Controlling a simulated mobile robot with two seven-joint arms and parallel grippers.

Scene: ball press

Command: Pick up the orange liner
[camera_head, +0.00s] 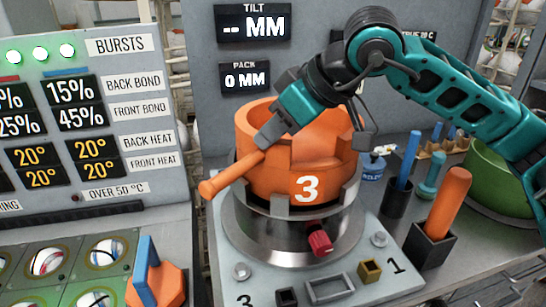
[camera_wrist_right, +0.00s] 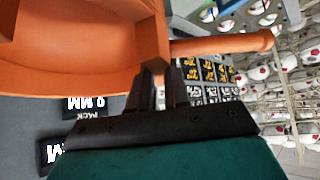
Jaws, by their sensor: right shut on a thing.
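The orange liner (camera_head: 262,178) is a wide open cup marked 3, with a stubby handle (camera_head: 228,177) pointing left and toward the front. It sits within the metal ring of the press base (camera_head: 290,240); how deep it is seated I cannot tell. My right gripper (camera_head: 267,138) comes down from the upper right and is shut on the liner near the root of the handle. In the right wrist view the fingers (camera_wrist_right: 166,85) meet the orange wall (camera_wrist_right: 110,65) beside the handle (camera_wrist_right: 225,45). The contact is partly hidden. My left gripper is not in view.
A display panel (camera_head: 85,120) stands at the left. An orange piece with a blue upright (camera_head: 155,285) is at the lower left. An orange rod in a black holder (camera_head: 432,244), other tools and a green bowl (camera_head: 490,170) are at the right. A red knob (camera_head: 320,240) fronts the base.

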